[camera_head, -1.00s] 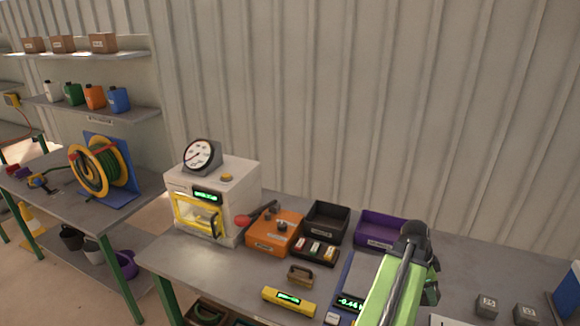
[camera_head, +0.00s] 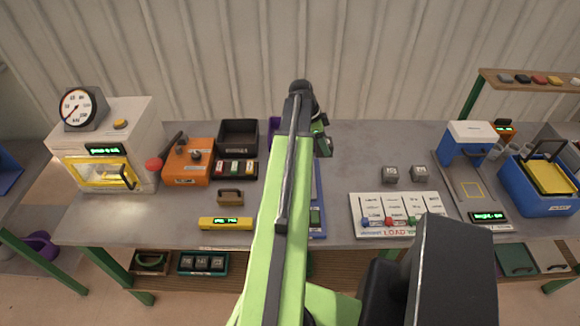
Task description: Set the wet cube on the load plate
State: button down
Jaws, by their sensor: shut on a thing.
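My green arm reaches up the middle of the view and hides much of the bench behind it. Only a small part of my gripper (camera_head: 323,143) shows to the right of the arm's far end. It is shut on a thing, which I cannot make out. Two grey cubes with labels too small to read, a left one (camera_head: 390,174) and a right one (camera_head: 419,173), sit on the bench right of the arm. At the right, a grey plate with a yellow square outline (camera_head: 472,190) lies by a blue stand (camera_head: 467,142). I cannot tell whether this is the load plate.
A white board (camera_head: 372,206) marked LOAD lies in front of the cubes. A white press (camera_head: 140,130) with a gauge and yellow door stands left, beside an orange box (camera_head: 187,162) and a black bin (camera_head: 238,138). A blue tub (camera_head: 535,195) is far right. Bare bench lies behind the cubes.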

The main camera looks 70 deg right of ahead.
jog(key=shift+w+d+r, duration=0.25)
jog(key=shift+d+r, duration=0.2)
jog(key=shift+d, duration=0.1)
jog(key=w+a+f+b, duration=0.3)
jog(key=w, duration=0.1)
jog(key=w+a+f+b, duration=0.4)
jog(key=shift+w+a+f, duration=0.1)
jog(key=shift+a+f, duration=0.05)
jog(key=shift+a, duration=0.15)
jog(key=shift+w+a+m, duration=0.2)
jog(key=shift+m, duration=0.1)
notch_tip(320, 180, down, 4)
jog(key=b, duration=0.4)
jog(key=shift+f+b, duration=0.15)
jog(key=shift+b, duration=0.15)
jog(key=shift+r, duration=0.2)
jog(key=shift+f, duration=0.1)
jog(key=c, duration=0.5)
grip_release()
